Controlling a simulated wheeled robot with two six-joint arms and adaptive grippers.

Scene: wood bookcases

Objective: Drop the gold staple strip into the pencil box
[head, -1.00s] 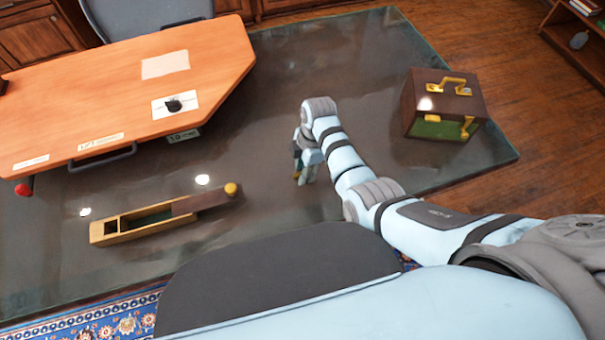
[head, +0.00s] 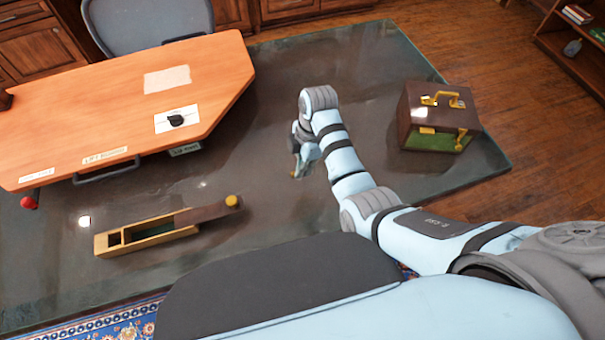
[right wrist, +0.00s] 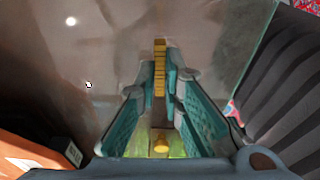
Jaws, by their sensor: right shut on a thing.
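The pencil box (head: 172,236) is a long, narrow wooden box on the dark glossy floor panel, left of centre in the head view. Its dark brown lid (head: 208,212) with a round yellow knob is slid out to the right, and the box's left part is open. My right gripper (head: 297,172) is to the right of the box, apart from it. It is shut on the gold staple strip (right wrist: 159,68), a thin ridged bar that sticks out past the fingertips in the right wrist view (right wrist: 159,85). My left gripper is not in view.
An orange-topped desk (head: 110,105) stands at the upper left, with a grey chair (head: 150,25) behind it. A brown case (head: 437,118) with gold handles stands at the right. The panel between the pencil box and my right gripper is clear.

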